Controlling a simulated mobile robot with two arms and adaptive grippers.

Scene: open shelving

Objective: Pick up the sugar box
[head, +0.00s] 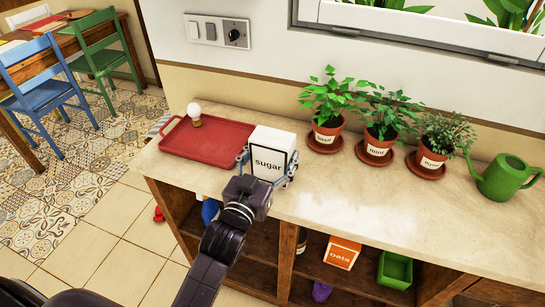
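The sugar box (273,142) is white with a black-framed "sugar" label. It looks upright at the counter's front edge, just right of a red tray. My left gripper (267,164) is in front of it, with one finger at the box's left side and the other at its right side. The fingers look very close to the box, but I cannot tell whether they press on it. The lower part of the box is hidden by the gripper, so I cannot tell whether it touches the counter. My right gripper is not in view.
The red tray (207,143) holds a small egg-like white item on a brown base (194,114). Several potted herbs (327,131) and a green watering can (503,179) stand to the right. The counter's front middle (370,205) is clear. An oats box (342,252) and green bin (395,270) sit below.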

